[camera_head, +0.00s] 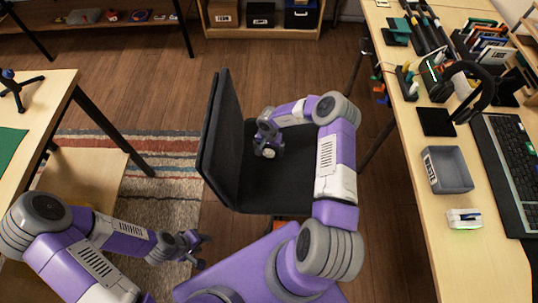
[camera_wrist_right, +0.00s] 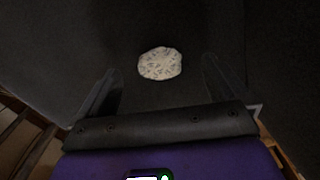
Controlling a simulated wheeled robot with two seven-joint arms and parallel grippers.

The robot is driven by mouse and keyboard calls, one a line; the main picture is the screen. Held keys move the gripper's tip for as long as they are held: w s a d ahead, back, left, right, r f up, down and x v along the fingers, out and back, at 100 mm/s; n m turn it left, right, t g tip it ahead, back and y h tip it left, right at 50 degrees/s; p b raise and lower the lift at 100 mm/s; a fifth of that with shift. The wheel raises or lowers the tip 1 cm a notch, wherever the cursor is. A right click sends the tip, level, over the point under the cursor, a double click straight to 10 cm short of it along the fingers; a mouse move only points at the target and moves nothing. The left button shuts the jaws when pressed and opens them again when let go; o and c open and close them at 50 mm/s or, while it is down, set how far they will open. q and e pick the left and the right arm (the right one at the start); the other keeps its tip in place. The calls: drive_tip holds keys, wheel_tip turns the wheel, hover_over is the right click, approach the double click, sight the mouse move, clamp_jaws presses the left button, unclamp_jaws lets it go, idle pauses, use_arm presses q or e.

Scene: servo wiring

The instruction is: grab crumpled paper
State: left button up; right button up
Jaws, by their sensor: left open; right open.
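The crumpled paper (camera_wrist_right: 160,63) is a pale, roundish wad with dark marks. In the right wrist view it lies on a dark surface, just beyond and between my right fingertips. My right gripper (camera_wrist_right: 161,84) is open and empty, one finger on each side. In the head view my right wrist points down over the black chair (camera_head: 290,180), close to its backrest. My left gripper (camera_head: 204,251) is open and empty at the lower left, above the floor.
The chair's backrest (camera_head: 222,140) stands upright just left of my right wrist. A desk (camera_head: 455,250) on the right holds a grey tray (camera_head: 447,170), a keyboard (camera_head: 512,155) and headphones (camera_head: 478,90). Another table (camera_head: 40,95) is at the left. Wooden floor (camera_head: 130,90) lies open behind the chair.

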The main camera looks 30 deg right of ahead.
wheel_tip(320, 180, down, 3)
drive_tip(key=shift+r+b, duration=0.2)
drive_tip(key=shift+b, duration=0.2)
drive_tip(key=shift+c, duration=0.5)
drive_tip(key=c, duration=0.9)
drive_tip(key=shift+r, duration=0.1)
